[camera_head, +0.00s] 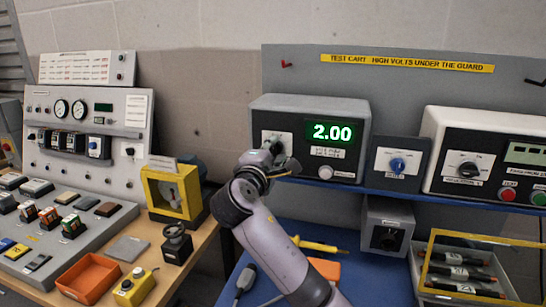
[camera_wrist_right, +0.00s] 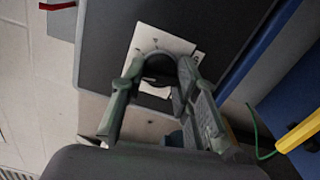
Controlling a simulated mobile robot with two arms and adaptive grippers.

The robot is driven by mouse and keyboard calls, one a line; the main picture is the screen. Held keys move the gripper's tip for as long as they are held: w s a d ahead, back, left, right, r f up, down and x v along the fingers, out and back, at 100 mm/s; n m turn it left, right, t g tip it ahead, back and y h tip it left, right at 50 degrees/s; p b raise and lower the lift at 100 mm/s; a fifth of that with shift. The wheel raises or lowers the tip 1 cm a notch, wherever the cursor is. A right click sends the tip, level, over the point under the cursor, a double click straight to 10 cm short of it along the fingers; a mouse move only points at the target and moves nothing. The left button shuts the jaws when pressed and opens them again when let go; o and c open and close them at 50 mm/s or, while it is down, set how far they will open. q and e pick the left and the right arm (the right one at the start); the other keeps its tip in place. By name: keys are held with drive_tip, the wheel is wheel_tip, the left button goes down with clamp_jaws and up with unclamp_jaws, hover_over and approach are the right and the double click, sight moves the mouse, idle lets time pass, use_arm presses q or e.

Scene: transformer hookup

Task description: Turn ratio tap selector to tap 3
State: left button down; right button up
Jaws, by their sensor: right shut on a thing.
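The tap selector is a dark knob on a white plate (camera_head: 287,136) at the left of a grey box (camera_head: 335,105) whose green display reads 2.00. In the head view my right gripper (camera_head: 276,158) reaches it from below left and hides most of the knob. In the right wrist view the dark knob (camera_wrist_right: 158,72) sits between the two fingers of my right gripper (camera_wrist_right: 160,85), which is shut on it. The knob's pointer and the tap marks are too small and covered to read. My left gripper is not in view.
A blue shelf edge (camera_head: 385,192) runs under the box. To the right are a blue-knob box (camera_head: 399,158) and a white unit (camera_head: 490,120) with a black knob. Below stands a yellow-framed guard box (camera_head: 470,239) with black bars. A yellow tool (camera_head: 315,244) lies below the shelf.

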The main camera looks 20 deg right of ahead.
drive_tip(key=m, duration=0.2)
drive_tip(key=m+b, duration=0.2)
drive_tip(key=m, duration=0.1)
drive_tip(key=shift+f+m, duration=0.25)
drive_tip(key=shift+m, duration=0.05)
idle(0.4)
drive_tip(key=o, duration=1.2)
drive_tip(key=shift+r, duration=0.15)
drive_tip(key=shift+c, duration=0.2)
drive_tip(key=v, duration=1.2)
drive_tip(key=shift+a, duration=0.1)
